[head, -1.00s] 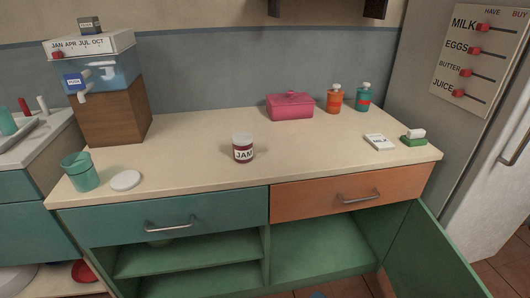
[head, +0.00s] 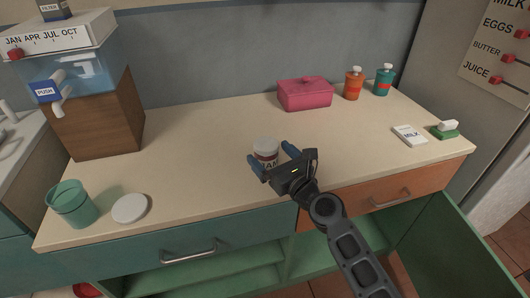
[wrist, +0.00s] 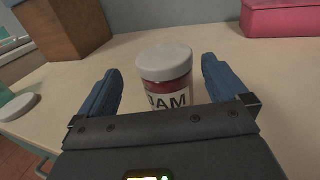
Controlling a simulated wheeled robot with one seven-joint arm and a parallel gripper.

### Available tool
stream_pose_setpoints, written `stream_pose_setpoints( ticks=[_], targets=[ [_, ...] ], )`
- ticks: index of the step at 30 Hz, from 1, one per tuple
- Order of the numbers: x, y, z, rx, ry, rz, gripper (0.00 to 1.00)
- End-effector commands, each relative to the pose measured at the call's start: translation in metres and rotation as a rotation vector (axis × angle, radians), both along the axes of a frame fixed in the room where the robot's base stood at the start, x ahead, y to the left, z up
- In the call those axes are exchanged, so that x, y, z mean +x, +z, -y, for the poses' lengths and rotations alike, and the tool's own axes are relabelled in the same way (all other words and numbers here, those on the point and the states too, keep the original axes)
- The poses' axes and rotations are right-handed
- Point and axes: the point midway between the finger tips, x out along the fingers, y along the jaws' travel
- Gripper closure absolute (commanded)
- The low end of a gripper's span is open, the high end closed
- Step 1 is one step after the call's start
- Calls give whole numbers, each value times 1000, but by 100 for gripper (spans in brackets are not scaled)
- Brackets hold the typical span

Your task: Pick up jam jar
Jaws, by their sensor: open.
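The jam jar (head: 266,147) stands upright on the counter, dark red with a white lid and a label. My gripper (head: 271,158) is open in front of it, its blue fingers reaching to either side of the jar. In the wrist view the jar (wrist: 166,68) stands between the two spread fingers of my gripper (wrist: 162,85). The palm hides the jar's lower part.
A teal cup (head: 75,205) and a white round lid (head: 130,208) are at the left front. A water dispenser (head: 75,75) on a wooden block (head: 100,125) stands behind them. A pink box (head: 305,95) and two bottles are at the back. The counter around the jar is clear.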

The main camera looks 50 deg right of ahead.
Motion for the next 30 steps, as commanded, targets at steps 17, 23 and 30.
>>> stream_pose_setpoints(
  ticks=[17, 23, 30],
  targets=[
    [53, 9, 23, -3, 0, -2, 0],
    [52, 9, 23, -4, 0, -2, 3],
    [52, 9, 23, -4, 0, -2, 26]
  ],
)
